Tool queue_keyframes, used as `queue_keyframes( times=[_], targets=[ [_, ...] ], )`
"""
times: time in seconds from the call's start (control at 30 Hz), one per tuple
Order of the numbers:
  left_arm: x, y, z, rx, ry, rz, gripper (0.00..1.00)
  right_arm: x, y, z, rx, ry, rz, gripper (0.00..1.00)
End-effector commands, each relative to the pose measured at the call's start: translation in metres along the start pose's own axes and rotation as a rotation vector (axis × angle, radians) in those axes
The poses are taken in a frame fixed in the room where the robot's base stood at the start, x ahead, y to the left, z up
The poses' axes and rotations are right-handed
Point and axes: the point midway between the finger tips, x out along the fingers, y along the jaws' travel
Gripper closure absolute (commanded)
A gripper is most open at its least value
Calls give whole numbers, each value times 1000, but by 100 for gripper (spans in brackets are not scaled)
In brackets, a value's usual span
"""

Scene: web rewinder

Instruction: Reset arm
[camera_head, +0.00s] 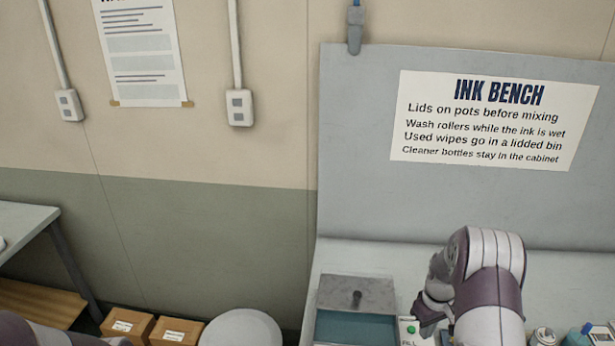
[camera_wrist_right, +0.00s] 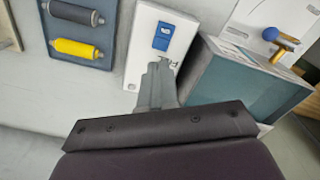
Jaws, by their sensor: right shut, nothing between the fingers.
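My right gripper (camera_head: 428,312) hangs over the front of the ink bench, partly hidden by my own arm in the head view. In the right wrist view the right gripper (camera_wrist_right: 160,68) has its fingers together and empty. The fingertips are over a white panel (camera_wrist_right: 145,25), just short of a blue part (camera_wrist_right: 163,37) on it; I cannot tell whether they touch the panel. In the head view the white panel (camera_head: 409,338) shows a green button and partly hidden lettering. My left gripper is not in view.
A teal box with a grey top (camera_head: 357,294) stands left of the panel and close to the fingers. A dark tray (camera_wrist_right: 80,32) holds a black and a yellow roller. Bottles (camera_head: 578,337) stand at the right. Cardboard boxes (camera_head: 127,324) lie low at left.

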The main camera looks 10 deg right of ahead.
Motion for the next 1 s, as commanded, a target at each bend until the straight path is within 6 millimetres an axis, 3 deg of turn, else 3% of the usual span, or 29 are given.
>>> queue_keyframes(
  times=[0.07, 0.13, 0.27, 0.4, 0.5, 0.67, 1.0],
  targets=[
    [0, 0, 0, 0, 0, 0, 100, 10, -10, 14, 115, -22, -15, 100],
    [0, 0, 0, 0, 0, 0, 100, 2, -35, 37, 234, -51, -29, 100],
    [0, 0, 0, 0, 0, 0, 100, -48, -108, 69, 345, -48, -19, 100],
    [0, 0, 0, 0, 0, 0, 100, -96, -183, 113, 333, -4, -4, 100],
    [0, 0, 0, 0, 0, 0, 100, -118, -216, 137, 249, 40, 1, 100],
    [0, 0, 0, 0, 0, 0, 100, -139, -236, 132, 161, 119, 5, 100],
    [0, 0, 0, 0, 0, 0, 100, -138, -237, 132, 153, 115, 4, 100]
  ],
)
